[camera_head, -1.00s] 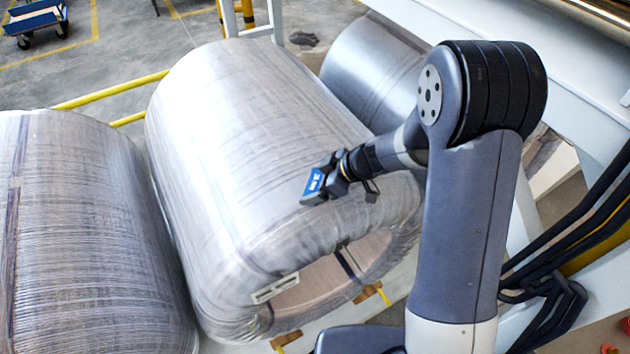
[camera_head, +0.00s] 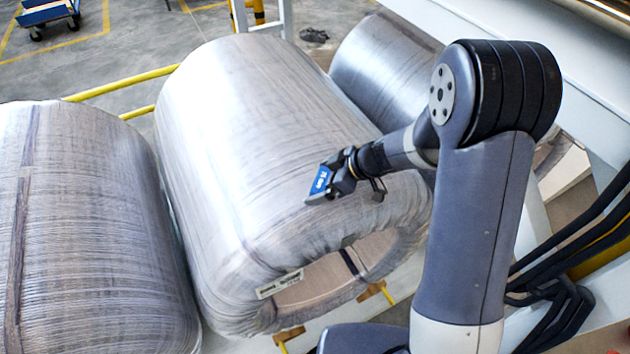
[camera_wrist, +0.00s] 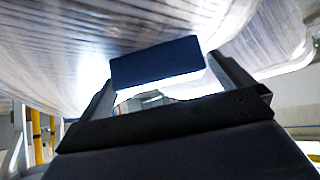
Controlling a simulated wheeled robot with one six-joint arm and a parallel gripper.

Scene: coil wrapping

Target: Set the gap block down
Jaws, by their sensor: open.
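The gap block (camera_head: 319,179) is small and blue with pale lettering too small to read. It is at the upper front shoulder of the middle wrapped coil (camera_head: 250,150). My gripper (camera_head: 338,182) is at the block, with its fingers open. In the wrist view the block (camera_wrist: 158,62) shows as a dark blue slab between the two fingertips, with the wrapped coil surface (camera_wrist: 60,45) behind and above it. The block looks close to the coil, but I cannot tell whether it touches it. Its underside is hidden.
Another wrapped coil (camera_head: 85,230) stands close on the left, and a third (camera_head: 385,70) lies behind on the right. A yellow rail (camera_head: 120,84) runs behind the coils. A white frame (camera_head: 480,35) and dark cables (camera_head: 560,240) are on the right. A blue cart (camera_head: 45,12) is far back.

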